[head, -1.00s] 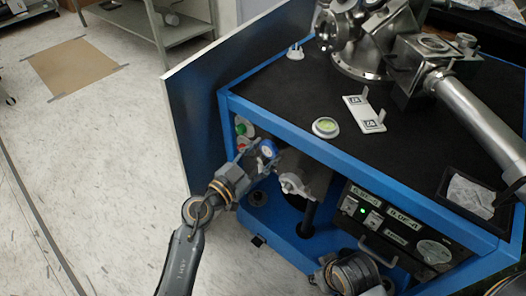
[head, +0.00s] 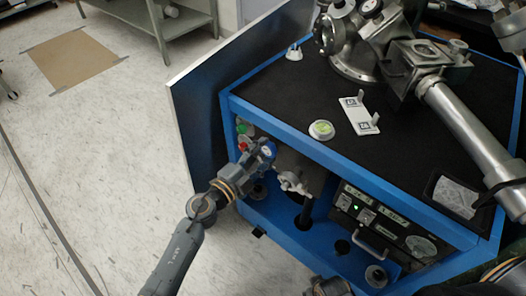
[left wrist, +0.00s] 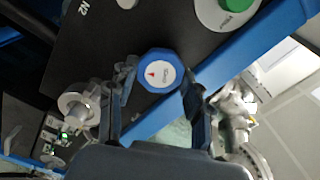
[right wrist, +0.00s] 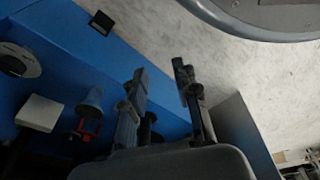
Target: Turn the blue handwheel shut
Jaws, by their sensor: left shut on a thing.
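The blue handwheel (head: 268,149) has a white face and sits at the front of the blue cabinet, below its top edge. In the left wrist view the handwheel (left wrist: 160,71) is an octagonal blue knob with a small red mark on its face. My left gripper (head: 258,155) is shut on the handwheel, with one finger on each side in the left wrist view (left wrist: 160,84). My right gripper (right wrist: 158,82) is open and empty in the right wrist view, beside the lower blue frame. Its fingers are not clear in the head view.
A green button (head: 244,128) and a red one (head: 243,147) are left of the handwheel. A metal valve fitting (head: 292,183) stands to its right. A control panel (head: 385,220) fills the cabinet's right front. The floor at left is open.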

